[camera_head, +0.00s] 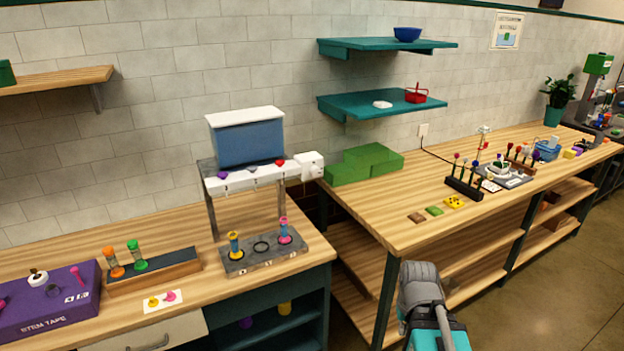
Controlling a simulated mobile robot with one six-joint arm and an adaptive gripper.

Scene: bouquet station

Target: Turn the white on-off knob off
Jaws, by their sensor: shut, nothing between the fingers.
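A purple box lettered "STEM TAPE" (45,318) lies at the left end of the near counter. On its top is a small white round piece (38,277) that looks like a knob. A white label with marks (75,297) is beside it, and a pink handle-like piece (77,274) stands near. I cannot tell which way the white piece is turned, or be certain it is the on-off knob. A white blocky end piece (309,166) is on the dispenser's bar. My grey and teal arm shows at the bottom right of centre, well away from both. My gripper's fingers are not in view.
The dispenser has a blue tank (248,141) above a grey base (262,254) holding two small tubes. A wooden rack (155,274) with orange and green vials stands between box and dispenser. The right bench (385,220) has green blocks and flower holders. Floor is free at lower right.

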